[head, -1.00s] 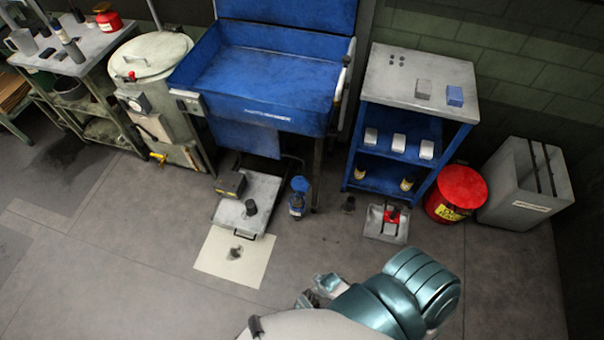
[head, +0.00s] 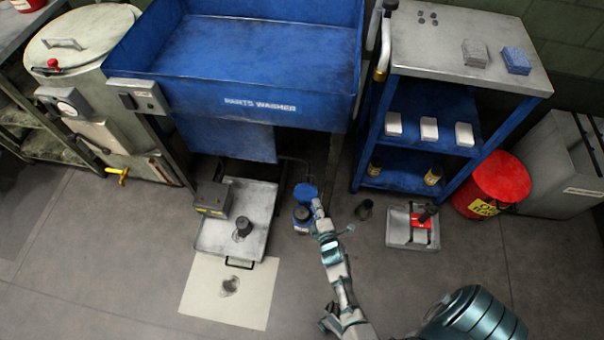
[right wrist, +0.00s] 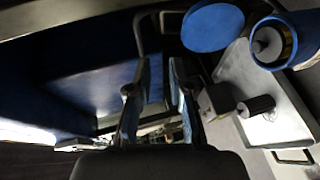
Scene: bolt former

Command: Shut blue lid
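A small can (head: 301,221) with blue on it stands on the floor below the parts washer. Its round blue lid (head: 305,192) stands raised at the can's far side. In the right wrist view the lid (right wrist: 212,27) shows as a flat blue disc beside the can's open mouth (right wrist: 270,42), which has a blue rim. My right gripper (head: 318,208) is just right of the can and lid in the head view. In the right wrist view its fingers (right wrist: 160,75) are apart with nothing between them. I cannot tell whether it touches the lid. My left gripper is not in view.
A blue parts washer (head: 250,90) overhangs behind the can. A grey tray (head: 214,238) lies left of it, with a pale mat (head: 205,290) in front. A blue shelf cart (head: 500,135) and red bin (head: 500,180) stand right. The front floor is mostly clear.

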